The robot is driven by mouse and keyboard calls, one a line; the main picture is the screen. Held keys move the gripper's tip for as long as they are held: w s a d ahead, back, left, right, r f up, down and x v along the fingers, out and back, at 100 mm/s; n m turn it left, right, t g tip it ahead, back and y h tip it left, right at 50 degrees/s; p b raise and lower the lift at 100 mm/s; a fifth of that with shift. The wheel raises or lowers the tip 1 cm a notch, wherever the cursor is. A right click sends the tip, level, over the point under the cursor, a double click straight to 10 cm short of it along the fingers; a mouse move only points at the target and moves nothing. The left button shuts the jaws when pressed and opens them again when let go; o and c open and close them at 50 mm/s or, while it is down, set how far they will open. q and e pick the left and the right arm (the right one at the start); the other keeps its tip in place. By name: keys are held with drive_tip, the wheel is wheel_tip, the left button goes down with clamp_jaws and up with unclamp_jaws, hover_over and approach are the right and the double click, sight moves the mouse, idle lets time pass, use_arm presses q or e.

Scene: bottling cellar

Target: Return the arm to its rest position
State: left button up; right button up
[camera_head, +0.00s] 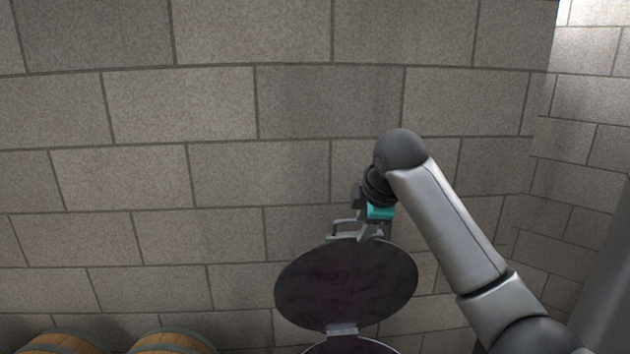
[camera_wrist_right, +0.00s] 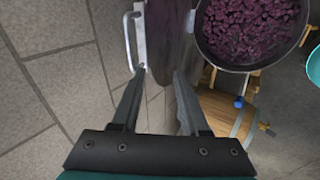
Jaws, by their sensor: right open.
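My right arm comes in from the lower right in the head view, and its gripper (camera_head: 366,228) is at the upper edge of a raised round dark lid (camera_head: 345,287). My left gripper is not in view.
An open vat of dark purple grapes (camera_wrist_right: 250,30) is at the upper right of the wrist view, with a wooden barrel (camera_wrist_right: 222,112) near it. Two barrels (camera_head: 172,341) stand at the lower left of the head view. A stone block wall (camera_head: 200,110) fills the background.

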drive_tip(key=s+a+f+m+g, duration=0.1)
drive_tip(key=s+f+m, duration=0.3)
drive_tip(key=s+f, duration=0.6)
drive_tip(key=s+a+f+m+g, duration=0.1)
drive_tip(key=s+f+m, duration=0.2)
drive_tip(key=s+f, duration=0.65)
drive_tip(key=s+d+f+m+g, duration=0.1)
drive_tip(key=s+d+f+m, duration=0.25)
drive_tip(key=s, duration=0.65)
drive_tip(key=s+d+f+m+g, duration=0.15)
drive_tip(key=s+f+m, duration=0.3)
drive_tip(key=s, duration=0.45)
wheel_tip(320, 180, down, 29)
drive_tip(key=s+b, duration=0.1)
drive_tip(key=b, duration=0.8)
drive_tip(key=s+d+f+g+b, duration=0.1)
drive_tip(key=s+f+b, duration=0.4)
drive_tip(key=s+f, duration=0.3)
drive_tip(key=s+d+f+b, duration=0.2)
drive_tip(key=s+f+b, duration=0.3)
drive_tip(key=f, duration=1.2)
drive_tip(key=s, duration=0.3)
drive_tip(key=shift+s+f+g+h, duration=0.2)
drive_tip(key=shift+f+g+h, duration=0.05)
drive_tip(key=shift+g+h, duration=0.1)
